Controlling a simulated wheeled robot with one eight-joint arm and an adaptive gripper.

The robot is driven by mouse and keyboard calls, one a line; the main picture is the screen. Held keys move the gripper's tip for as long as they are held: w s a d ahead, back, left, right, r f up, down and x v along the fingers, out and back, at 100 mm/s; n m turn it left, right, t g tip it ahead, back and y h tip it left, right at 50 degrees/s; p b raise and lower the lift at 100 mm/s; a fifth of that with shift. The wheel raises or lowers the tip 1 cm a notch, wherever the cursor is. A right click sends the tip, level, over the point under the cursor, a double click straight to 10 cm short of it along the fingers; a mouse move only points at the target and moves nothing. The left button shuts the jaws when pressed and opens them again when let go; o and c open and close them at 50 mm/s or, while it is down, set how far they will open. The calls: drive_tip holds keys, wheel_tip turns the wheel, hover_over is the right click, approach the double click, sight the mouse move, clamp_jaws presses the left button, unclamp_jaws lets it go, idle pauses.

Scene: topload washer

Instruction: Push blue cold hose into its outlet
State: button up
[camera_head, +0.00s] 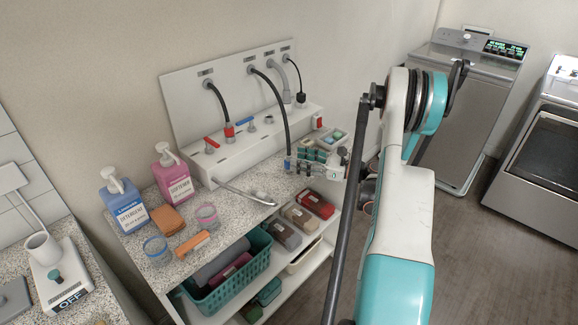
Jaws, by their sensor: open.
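The cold hose (279,100) is a black hose that hangs from the white back panel and curves down to the right. Its lower end, with a small blue collar (288,164), is beside my gripper (297,164), above the counter's right part. My gripper is open; I cannot tell whether the hose end is between its fingers. The blue valve handle (251,119) is on the white box below the panel, and a grey outlet fitting (269,120) stands to its right. The hose end is apart from both. The red-collared hot hose (229,129) meets the box by the red handle (211,142).
A blue detergent bottle (124,201), a pink softener bottle (172,172) and small items fill the left. A teal basket (225,285) is on the shelf below. A compartment tray (311,154) is behind my gripper.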

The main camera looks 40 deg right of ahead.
sight(289, 155)
drive_tip(key=x, duration=0.2)
drive_tip(key=b+x, duration=0.1)
drive_tip(key=x, duration=0.1)
drive_tip(key=shift+f+b, duration=0.25)
drive_tip(key=shift+b, duration=0.05)
drive_tip(key=shift+w+a+r, duration=0.1)
drive_tip(key=shift+w+a, duration=0.05)
drive_tip(key=shift+w, duration=0.25)
drive_tip(key=c, duration=1.2)
drive_tip(key=shift+r, duration=0.1)
